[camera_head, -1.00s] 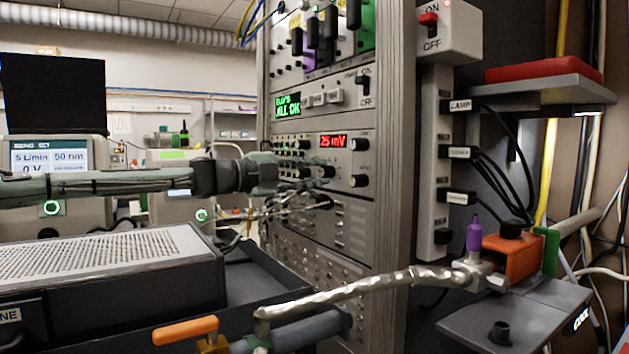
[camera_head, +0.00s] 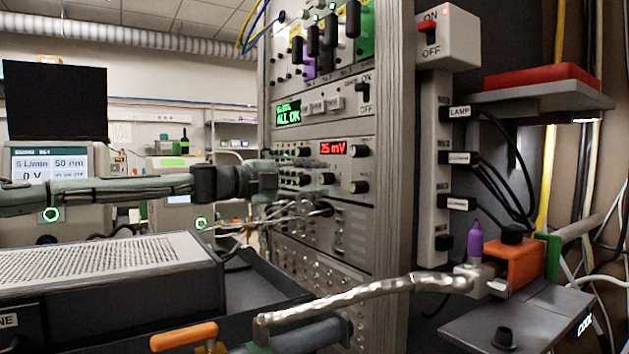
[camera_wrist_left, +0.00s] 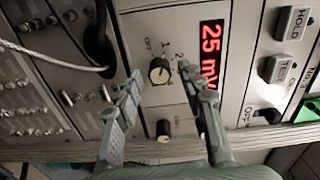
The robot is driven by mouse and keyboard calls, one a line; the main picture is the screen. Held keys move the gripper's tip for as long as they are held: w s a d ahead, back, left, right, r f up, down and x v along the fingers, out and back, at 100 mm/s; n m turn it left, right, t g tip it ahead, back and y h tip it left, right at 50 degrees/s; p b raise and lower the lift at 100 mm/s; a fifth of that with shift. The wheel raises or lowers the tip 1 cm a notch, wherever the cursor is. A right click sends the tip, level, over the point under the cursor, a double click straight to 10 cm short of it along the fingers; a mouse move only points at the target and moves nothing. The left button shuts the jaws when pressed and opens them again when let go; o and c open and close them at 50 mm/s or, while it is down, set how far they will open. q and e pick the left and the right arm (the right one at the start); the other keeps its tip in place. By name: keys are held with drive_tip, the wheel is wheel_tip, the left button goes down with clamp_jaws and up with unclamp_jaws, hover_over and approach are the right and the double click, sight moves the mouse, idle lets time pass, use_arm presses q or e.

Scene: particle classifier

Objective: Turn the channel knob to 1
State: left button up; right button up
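The channel knob (camera_wrist_left: 159,71) is a black round knob with a pale mark, on a grey panel marked OFF, 1 and 2. I cannot tell surely which mark it points at. It also shows in the head view (camera_head: 327,178), below the red 25 mV display (camera_head: 333,148). My left gripper (camera_wrist_left: 161,76) is open and empty. My right gripper is not in view.
A second black knob (camera_wrist_left: 163,129) sits beside the channel knob. Cables (camera_head: 290,212) plug into the panel just below it. Small toggle switches (camera_wrist_left: 85,97) are close to one finger. A grey ventilated box (camera_head: 100,262) stands below my left arm.

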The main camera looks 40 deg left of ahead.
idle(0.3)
use_arm(q)
drive_tip(key=v, duration=1.2)
idle(0.3)
idle(0.5)
